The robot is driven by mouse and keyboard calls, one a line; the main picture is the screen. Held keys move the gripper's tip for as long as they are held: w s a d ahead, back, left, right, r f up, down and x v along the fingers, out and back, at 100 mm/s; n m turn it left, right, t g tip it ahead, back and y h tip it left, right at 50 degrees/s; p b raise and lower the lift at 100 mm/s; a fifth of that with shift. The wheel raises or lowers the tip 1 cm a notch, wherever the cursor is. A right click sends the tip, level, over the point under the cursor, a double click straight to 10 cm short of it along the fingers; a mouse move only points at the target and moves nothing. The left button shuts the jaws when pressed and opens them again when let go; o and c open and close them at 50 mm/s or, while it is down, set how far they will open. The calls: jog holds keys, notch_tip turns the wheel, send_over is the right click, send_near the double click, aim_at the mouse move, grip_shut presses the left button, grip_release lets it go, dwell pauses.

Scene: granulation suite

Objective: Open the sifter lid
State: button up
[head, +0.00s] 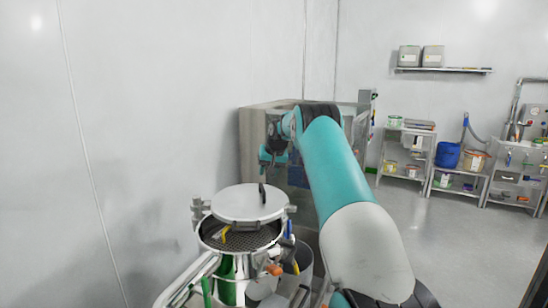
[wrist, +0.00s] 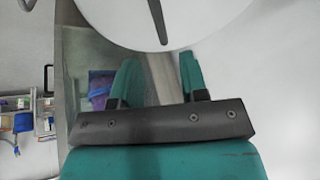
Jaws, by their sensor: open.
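The sifter (head: 224,262) is a shiny metal drum at the lower middle of the head view. Its round pale lid (head: 235,206) sits above the rim toward the back, and the dark mesh shows in front below it. A dark bar handle (head: 262,193) stands on the lid. In the wrist view, the lid (wrist: 200,20) fills the top, with its handle (wrist: 158,22) near the middle. My gripper (head: 268,157) is beyond and above the lid in the head view. Its two teal fingers (wrist: 158,82) are apart and empty, clear of the handle.
A beige-sided cabinet (head: 252,148) stands behind my gripper. A yellow item (head: 226,233) shows at the sifter's mesh. Shelves with a blue drum (head: 447,156) stand at the far right. The floor (head: 460,240) at right is clear.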

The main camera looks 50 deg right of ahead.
jog(key=b+v, duration=0.1)
jog(key=v, duration=0.8)
jog(key=shift+s+r, duration=0.15)
jog(key=shift+r, duration=0.15)
jog(key=shift+c, duration=0.2)
